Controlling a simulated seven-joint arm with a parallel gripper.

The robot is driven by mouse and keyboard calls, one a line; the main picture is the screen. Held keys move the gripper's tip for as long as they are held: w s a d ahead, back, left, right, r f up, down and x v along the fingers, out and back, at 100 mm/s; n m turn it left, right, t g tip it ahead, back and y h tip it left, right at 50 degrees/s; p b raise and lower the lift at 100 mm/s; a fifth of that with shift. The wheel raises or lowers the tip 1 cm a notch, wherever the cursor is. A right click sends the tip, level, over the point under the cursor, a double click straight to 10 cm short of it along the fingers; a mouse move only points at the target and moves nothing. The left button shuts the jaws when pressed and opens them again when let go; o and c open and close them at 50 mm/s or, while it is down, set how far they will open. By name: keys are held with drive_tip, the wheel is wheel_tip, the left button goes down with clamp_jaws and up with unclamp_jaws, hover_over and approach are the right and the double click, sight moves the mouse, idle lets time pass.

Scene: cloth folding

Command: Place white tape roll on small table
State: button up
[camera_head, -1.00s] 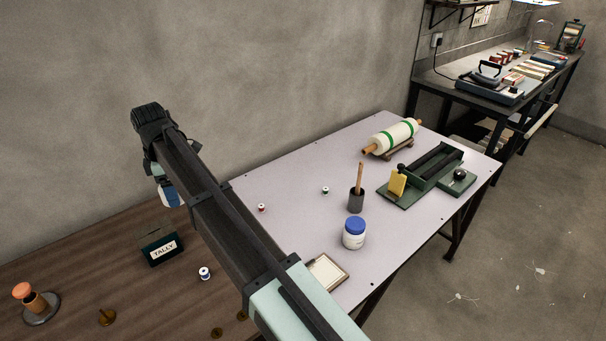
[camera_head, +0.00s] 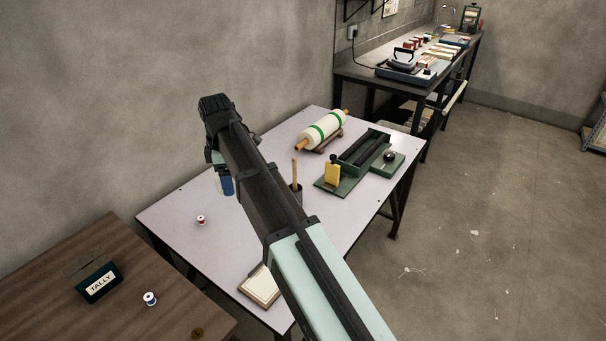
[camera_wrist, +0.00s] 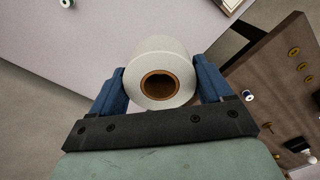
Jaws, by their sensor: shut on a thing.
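A white tape roll with a brown core (camera_wrist: 177,62) is held between the two blue fingers of my gripper (camera_wrist: 160,78) in the wrist view. The fingers press on its left and right sides. In the head view, my gripper (camera_head: 226,186) hangs from the arm's end near the wall side of a pale grey table (camera_head: 222,240), and the roll is mostly hidden. The pale table also shows in the wrist view (camera_wrist: 70,40), below and beyond the roll. The roll is apart from the tabletop.
A brown table (camera_head: 165,312) holds a TALLY box (camera_head: 98,282) and a blue-white spool (camera_head: 150,298).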

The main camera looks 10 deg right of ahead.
drive_tip(key=shift+d, duration=1.05)
approach(247, 240)
drive_tip(key=shift+w+f, duration=0.1)
drive_tip(key=shift+f, duration=2.8)
drive_tip(key=shift+f, duration=0.1)
drive_tip(key=o, duration=1)
wheel_tip(247, 240, up, 12)
drive_tip(key=shift+r, duration=0.15)
